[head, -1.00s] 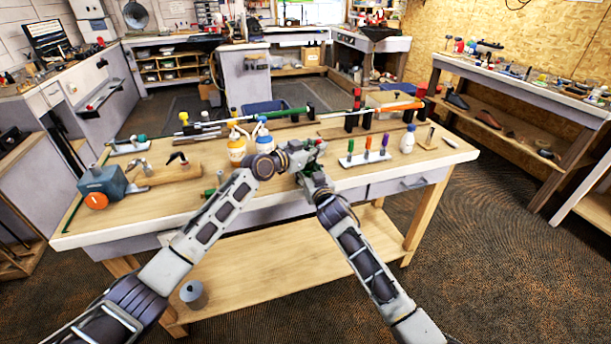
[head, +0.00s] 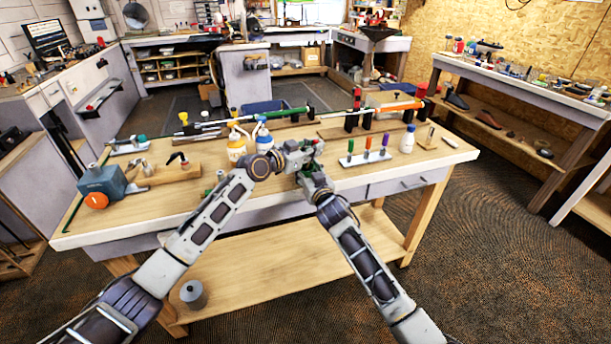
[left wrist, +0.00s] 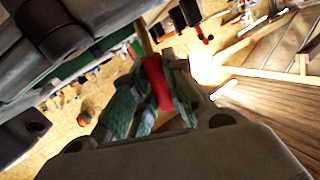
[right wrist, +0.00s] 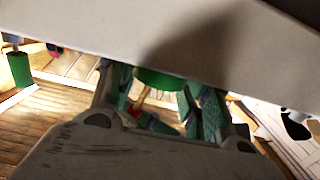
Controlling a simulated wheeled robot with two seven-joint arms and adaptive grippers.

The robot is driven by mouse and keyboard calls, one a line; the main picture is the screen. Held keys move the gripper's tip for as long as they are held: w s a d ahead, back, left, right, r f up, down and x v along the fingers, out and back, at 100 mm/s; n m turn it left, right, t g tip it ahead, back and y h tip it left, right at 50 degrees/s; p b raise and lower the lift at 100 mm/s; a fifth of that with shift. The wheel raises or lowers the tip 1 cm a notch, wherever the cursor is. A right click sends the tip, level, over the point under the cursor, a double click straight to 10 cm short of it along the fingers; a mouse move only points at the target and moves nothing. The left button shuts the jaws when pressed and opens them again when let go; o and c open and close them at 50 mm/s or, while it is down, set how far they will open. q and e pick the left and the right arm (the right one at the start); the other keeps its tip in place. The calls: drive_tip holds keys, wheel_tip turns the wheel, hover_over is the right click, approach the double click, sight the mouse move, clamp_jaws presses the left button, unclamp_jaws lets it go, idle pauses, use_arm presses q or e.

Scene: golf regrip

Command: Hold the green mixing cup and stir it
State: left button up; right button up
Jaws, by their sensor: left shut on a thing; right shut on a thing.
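The green mixing cup (right wrist: 165,82) shows in the right wrist view between the green-padded fingers of my right gripper (right wrist: 160,105), which is shut on it. In the head view my right gripper (head: 317,180) is just below my left gripper (head: 316,148), over the bench's front edge. My left gripper is shut on a red-handled stirring stick; its red part (left wrist: 155,80) is between the fingers in the left wrist view. A pale thin shaft shows at the red part's upper end. The cup's inside and the stick's tip are hidden.
The wooden workbench (head: 140,222) carries a vise (head: 100,185) at left and two bottles (head: 237,148) behind my left arm. A rack of coloured handles (head: 366,158) and a white bottle (head: 408,140) stand at right. A club lies in supports along the back.

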use_arm(q)
drive_tip(key=shift+r, duration=2.75)
use_arm(e)
drive_tip(key=o, duration=1.1)
drive_tip(key=shift+s, duration=0.2)
drive_tip(key=shift+v, duration=5.8)
